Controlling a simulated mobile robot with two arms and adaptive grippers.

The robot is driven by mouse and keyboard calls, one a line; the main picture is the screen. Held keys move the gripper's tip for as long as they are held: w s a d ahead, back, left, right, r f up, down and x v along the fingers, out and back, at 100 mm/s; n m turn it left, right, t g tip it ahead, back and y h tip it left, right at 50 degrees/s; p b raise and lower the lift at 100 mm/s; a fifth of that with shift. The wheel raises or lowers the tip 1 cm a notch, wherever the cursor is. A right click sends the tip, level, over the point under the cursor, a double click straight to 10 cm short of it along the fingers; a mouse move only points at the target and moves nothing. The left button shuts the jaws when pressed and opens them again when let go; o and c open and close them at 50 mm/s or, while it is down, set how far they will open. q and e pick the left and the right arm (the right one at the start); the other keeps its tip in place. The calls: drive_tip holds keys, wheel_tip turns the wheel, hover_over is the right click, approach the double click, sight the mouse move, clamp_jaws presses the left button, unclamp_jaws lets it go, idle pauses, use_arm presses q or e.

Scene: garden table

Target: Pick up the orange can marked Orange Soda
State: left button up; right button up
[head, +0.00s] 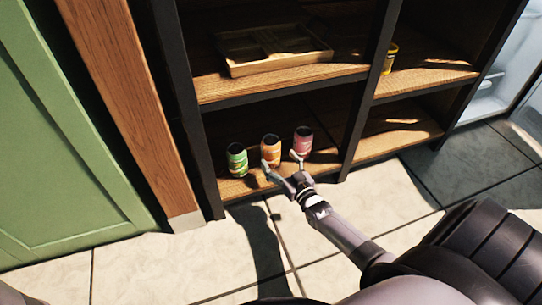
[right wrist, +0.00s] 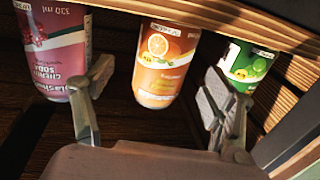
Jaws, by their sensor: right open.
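The orange can (head: 271,149) stands on the lower shelf in the head view, between a green can (head: 237,158) and a pink can (head: 303,140). In the right wrist view the orange can (right wrist: 165,65) shows an orange fruit picture and sits between the two fingers, a little beyond them. My right gripper (head: 284,166) is open and empty, just in front of the orange can; it also shows in the right wrist view (right wrist: 160,95). One finger is close to the pink can (right wrist: 62,50), the other close to the green can (right wrist: 246,65). My left gripper is not in view.
The shelf board above (head: 290,84) bears a wooden tray (head: 262,68). A yellow can (head: 390,58) stands in the right compartment. A dark upright (head: 367,90) divides the shelves. The tiled floor (head: 150,275) in front is clear.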

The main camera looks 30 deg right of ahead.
sight(276, 158)
drive_tip(key=w+b, duration=0.4)
drive_tip(key=shift+w, duration=0.25)
drive_tip(key=shift+w+r, duration=0.2)
drive_tip(key=shift+w, duration=0.2)
drive_tip(key=shift+c, duration=0.5)
drive_tip(key=shift+r, duration=0.1)
drive_tip(key=c, duration=1.5)
